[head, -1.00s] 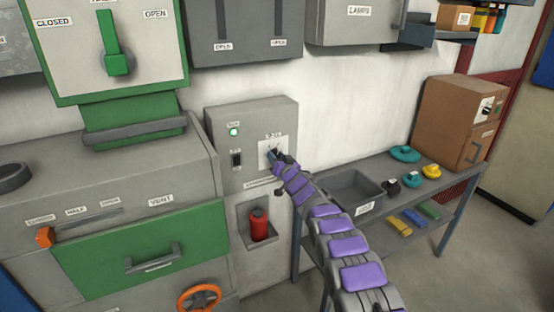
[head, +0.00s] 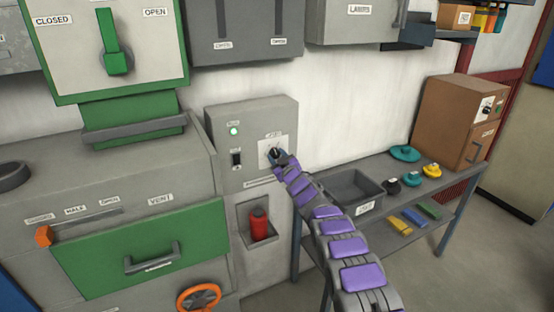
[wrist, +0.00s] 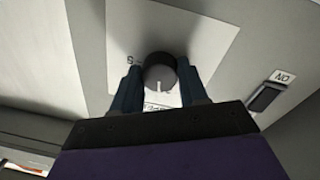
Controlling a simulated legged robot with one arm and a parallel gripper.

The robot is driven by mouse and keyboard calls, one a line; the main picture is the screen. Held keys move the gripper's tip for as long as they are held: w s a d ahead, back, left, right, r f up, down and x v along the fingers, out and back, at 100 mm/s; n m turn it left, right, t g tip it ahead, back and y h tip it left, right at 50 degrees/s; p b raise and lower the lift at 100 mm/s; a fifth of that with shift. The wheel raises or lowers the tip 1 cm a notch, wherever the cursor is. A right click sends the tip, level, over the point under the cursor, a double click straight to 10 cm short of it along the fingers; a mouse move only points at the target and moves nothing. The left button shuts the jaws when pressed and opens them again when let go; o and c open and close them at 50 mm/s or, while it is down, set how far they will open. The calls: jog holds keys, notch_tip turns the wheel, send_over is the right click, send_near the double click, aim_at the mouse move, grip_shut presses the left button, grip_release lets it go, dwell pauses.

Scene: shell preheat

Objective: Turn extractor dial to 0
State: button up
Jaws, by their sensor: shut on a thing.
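The extractor dial (wrist: 160,75) is a dark round knob with a pale pointer line, on a white plate of the grey control panel (head: 225,116). In the wrist view my gripper (wrist: 160,84) is shut on the dial, with one finger on each side of it. The pointer line shows at the face's lower middle there. Scale marks show near the dial, but they are mostly hidden or too small to read. In the head view the dial (head: 275,152) is partly covered by my gripper (head: 279,158).
A lit green lamp (head: 234,131) and a black switch (head: 236,158) are on the panel left of the dial. A red cylinder (head: 259,225) sits in a recess below. A bench with a grey bin (head: 353,188) stands to the right.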

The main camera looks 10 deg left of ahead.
jog(key=n, duration=0.4)
jog(key=shift+f, duration=0.1)
jog(key=n+b, duration=0.1)
jog(key=n, duration=0.2)
jog(key=shift+d+f+n+y, duration=0.1)
jog(key=shift+n+y, duration=0.2)
jog(key=shift+n, duration=0.1)
jog(key=n, duration=0.2)
jog(key=n+b, duration=0.1)
jog(key=n, duration=0.2)
jog(key=shift+n+g+y, duration=0.3)
jog(key=shift+f+n, duration=0.15)
jog(key=shift+n, duration=1.35)
jog(key=o, duration=0.8)
jog(key=shift+o, duration=1.2)
jog(key=shift+r, duration=0.2)
jog(key=shift+r, duration=0.1)
